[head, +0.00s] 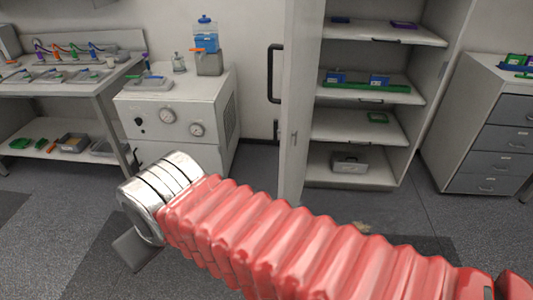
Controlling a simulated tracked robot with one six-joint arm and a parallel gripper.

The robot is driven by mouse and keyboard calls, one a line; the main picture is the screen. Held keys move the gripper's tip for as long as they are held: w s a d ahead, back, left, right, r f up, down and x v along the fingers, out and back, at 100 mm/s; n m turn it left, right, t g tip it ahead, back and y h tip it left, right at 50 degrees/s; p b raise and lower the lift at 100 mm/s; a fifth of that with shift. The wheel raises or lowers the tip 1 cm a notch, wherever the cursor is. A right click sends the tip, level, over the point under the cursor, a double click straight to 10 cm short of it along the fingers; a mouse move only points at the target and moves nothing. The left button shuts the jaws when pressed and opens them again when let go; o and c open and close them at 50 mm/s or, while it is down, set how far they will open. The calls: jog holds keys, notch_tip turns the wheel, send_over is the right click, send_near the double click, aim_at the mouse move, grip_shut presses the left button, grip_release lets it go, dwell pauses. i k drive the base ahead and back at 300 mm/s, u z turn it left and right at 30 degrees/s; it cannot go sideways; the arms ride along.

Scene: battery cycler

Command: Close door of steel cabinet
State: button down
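The steel cabinet (460,45) stands at the right of centre in the head view, with its shelves exposed. Its door (299,100) stands open, swung out from the cabinet's left side and seen nearly edge-on. A dark bar handle (272,74) sits on the door's left side. My arm crosses the foreground from lower right to left, in front of the door's bottom area. At its end, below the silver wrist, a grey part of my gripper (137,248) shows at lower left, apart from the door. Its fingers are hidden, so its opening is unclear.
A white machine with gauges (170,118) stands left of the door, bearing a blue bottle (206,36). A workbench (105,80) is at far left. A drawer unit (490,140) stands right of the cabinet. Dark floor (60,190) is clear at lower left.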

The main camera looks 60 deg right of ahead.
aim_at(304, 19)
jog(key=i, duration=0.9)
jog(key=z, duration=0.05)
